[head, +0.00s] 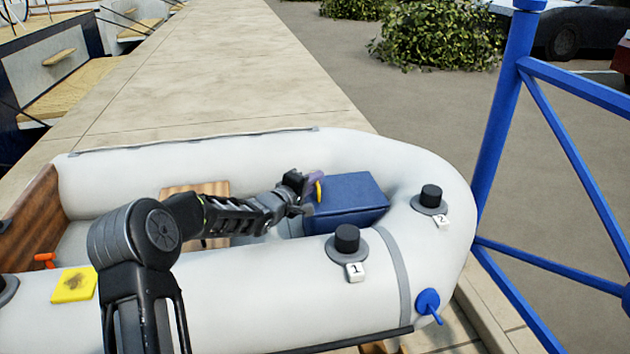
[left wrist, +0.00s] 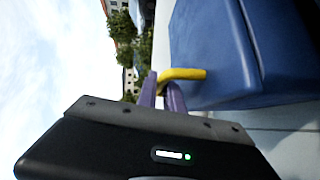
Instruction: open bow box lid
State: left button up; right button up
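The bow box (head: 350,196) is a blue box inside the front of the white inflatable boat. Its lid looks down. In the left wrist view the box (left wrist: 215,50) fills the upper right. A yellow handle (left wrist: 188,74) sticks out from its side and bends between the purple fingertips. My left gripper (head: 314,188) reaches the box's left side from the left. In the left wrist view its two purple fingers (left wrist: 163,92) are close together with the yellow handle between them, and they look shut on it. My right gripper is not in view.
The boat's white tube (head: 250,290) runs around the box. Black knobs marked 1 (head: 347,238) and 2 (head: 431,195) stand on it near the bow. A blue railing (head: 507,110) stands at the right. A yellow sponge-like block (head: 74,284) lies on the tube at lower left.

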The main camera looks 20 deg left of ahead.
pick_arm(q)
grip_shut()
dwell(0.8)
jog(key=shift+r, duration=0.1)
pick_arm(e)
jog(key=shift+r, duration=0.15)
